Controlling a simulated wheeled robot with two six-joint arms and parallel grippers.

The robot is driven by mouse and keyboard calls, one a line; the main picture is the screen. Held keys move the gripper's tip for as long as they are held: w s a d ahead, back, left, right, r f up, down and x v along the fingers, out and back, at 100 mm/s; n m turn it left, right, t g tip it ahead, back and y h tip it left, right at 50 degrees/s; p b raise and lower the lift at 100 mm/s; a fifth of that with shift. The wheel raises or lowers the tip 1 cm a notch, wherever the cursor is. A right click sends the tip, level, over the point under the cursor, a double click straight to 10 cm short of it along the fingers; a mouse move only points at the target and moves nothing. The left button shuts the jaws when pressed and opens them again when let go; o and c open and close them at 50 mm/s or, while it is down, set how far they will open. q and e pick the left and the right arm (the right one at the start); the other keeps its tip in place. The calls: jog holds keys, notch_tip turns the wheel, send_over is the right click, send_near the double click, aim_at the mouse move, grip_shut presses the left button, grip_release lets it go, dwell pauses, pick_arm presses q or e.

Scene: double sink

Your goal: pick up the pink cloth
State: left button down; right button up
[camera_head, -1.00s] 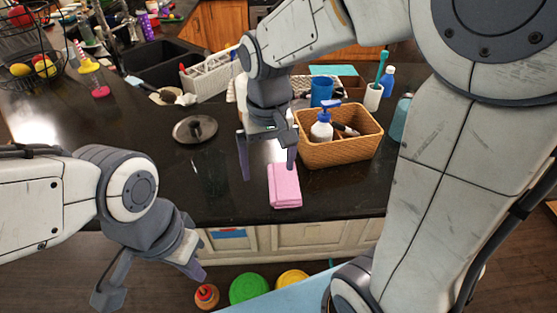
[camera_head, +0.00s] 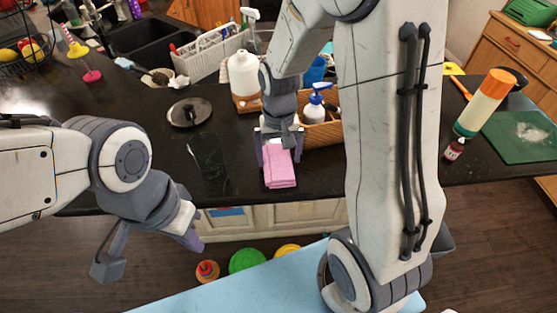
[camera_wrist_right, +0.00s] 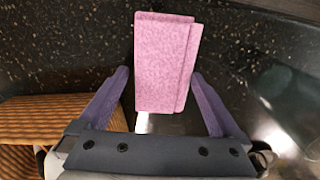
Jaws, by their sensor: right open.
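The folded pink cloth (camera_head: 279,168) lies on the black counter near its front edge. My right gripper (camera_head: 279,160) is above the cloth's far end, pointing down, with its fingers apart on either side of it. In the right wrist view the cloth (camera_wrist_right: 165,62) lies between and beyond the open purple fingers (camera_wrist_right: 165,80), with a gap at each side. I cannot tell how high the fingertips are above the counter. My left gripper (camera_head: 150,255) is open and empty, in front of the counter, away from the cloth.
A wicker basket (camera_head: 322,133) with a blue-topped pump bottle (camera_head: 315,107) stands close behind and right of my right gripper. It also shows at the lower left of the right wrist view (camera_wrist_right: 60,125). A round dark lid (camera_head: 190,112) lies to the left.

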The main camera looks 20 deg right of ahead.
aim_at(279, 160)
jog(key=shift+f, duration=0.25)
jog(key=c, duration=1.2)
notch_tip(279, 160, up, 10)
jog(key=shift+r+b, duration=0.1)
jog(key=shift+b, duration=0.8)
